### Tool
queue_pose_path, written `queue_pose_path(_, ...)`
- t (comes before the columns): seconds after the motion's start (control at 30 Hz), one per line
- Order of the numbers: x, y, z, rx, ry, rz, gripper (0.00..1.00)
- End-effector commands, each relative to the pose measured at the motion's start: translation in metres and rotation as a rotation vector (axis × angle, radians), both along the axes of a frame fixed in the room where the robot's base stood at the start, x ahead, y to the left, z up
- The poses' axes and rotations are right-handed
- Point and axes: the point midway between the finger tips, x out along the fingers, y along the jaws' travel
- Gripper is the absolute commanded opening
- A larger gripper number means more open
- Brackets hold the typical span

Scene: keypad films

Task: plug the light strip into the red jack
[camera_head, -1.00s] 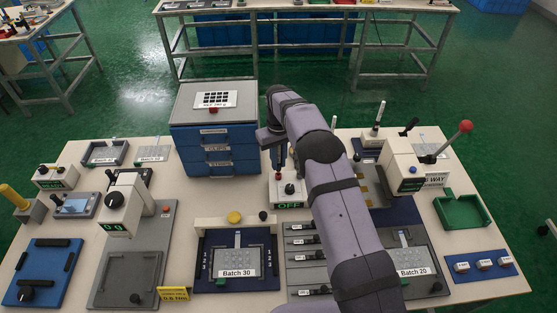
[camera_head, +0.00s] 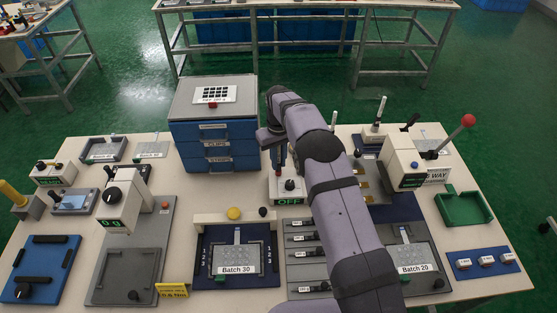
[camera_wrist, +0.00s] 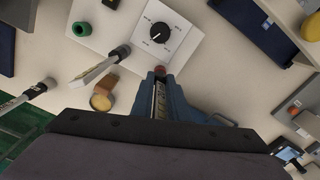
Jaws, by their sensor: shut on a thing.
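My gripper (camera_wrist: 160,78) points down over the white control box (camera_wrist: 122,32) and is shut on a narrow pale banded piece (camera_wrist: 159,101), seemingly the light strip, seen between the blue fingers in the wrist view. The red jack (camera_wrist: 159,70) shows as a small red tip right at the fingertips, at the box's edge. I cannot tell whether the strip's end is in the jack or just above it. The box carries a black dial knob (camera_wrist: 160,32). In the head view the box, labelled OFF (camera_head: 290,187), is partly hidden by my arm.
The blue drawer cabinet (camera_head: 214,140) stands left of the gripper. The Batch 30 fixture (camera_head: 238,255) lies in front, and labelled grey slots (camera_head: 308,253) beside it. A red-ball lever machine (camera_head: 408,160) stands right. In the wrist view, metal-bladed handles (camera_wrist: 100,66) lie left of the fingers.

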Motion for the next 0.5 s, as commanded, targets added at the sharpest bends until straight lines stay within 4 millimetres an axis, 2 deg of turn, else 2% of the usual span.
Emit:
queue_pose_path(0.07, -0.0001, 0.0, -0.0025, 0.0, 0.0, 0.0, 0.0)
queue_pose_path(0.1, -0.0001, 0.0, -0.0022, 0.0, 0.0, 0.0, 0.19)
queue_pose_path(0.17, -0.0002, -0.0001, -0.002, 0.0, 0.001, 0.0, 0.33)
queue_pose_path(0.2, -0.0002, 0.0, -0.0021, 0.0, 0.001, 0.0, 0.36)
queue_pose_path(0.5, 0.0, 0.0, -0.0009, 0.0, 0.0, 0.0, 0.36)
